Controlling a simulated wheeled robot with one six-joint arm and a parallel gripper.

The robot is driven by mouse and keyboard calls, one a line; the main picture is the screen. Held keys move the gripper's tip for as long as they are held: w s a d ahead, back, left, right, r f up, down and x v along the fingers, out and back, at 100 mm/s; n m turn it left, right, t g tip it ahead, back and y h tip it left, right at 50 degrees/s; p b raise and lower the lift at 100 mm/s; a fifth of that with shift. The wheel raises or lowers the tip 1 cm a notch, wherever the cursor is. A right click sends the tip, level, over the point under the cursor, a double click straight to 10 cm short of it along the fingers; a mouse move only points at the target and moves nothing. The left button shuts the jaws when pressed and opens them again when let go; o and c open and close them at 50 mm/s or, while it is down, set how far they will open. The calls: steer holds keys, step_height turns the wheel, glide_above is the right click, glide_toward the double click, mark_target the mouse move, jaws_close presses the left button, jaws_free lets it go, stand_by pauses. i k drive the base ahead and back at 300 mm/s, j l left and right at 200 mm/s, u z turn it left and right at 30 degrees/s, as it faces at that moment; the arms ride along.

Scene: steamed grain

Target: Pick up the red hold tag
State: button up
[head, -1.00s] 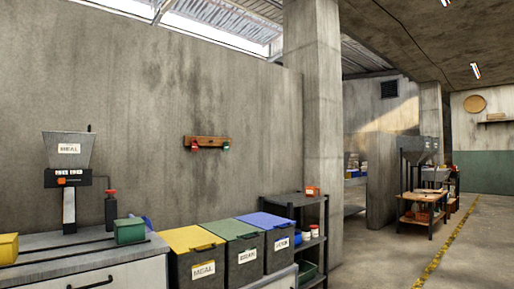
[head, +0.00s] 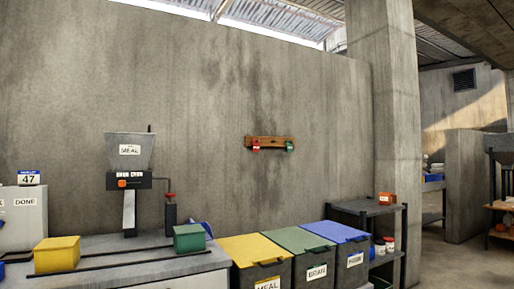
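The red hold tag (head: 256,146) hangs at the left end of a wooden peg rail (head: 272,140) on the concrete wall in the head view. A green tag (head: 290,146) hangs at the right end of the same rail, apart from the red one. The print on both tags is too small to read. My gripper does not show in the head view.
Below the rail stand bins with yellow (head: 258,248), green (head: 298,240) and blue (head: 336,231) lids. A counter (head: 130,248) with a meal hopper (head: 128,152), a yellow box (head: 57,254) and a green box (head: 189,237) is at left. A dark shelf (head: 366,208) stands by the pillar.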

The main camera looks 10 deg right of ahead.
mark_target(256, 146)
steer(key=i+l+u, duration=0.15)
steer(key=u, duration=0.25)
steer(key=i+l+u, duration=0.2)
steer(key=u, duration=0.15)
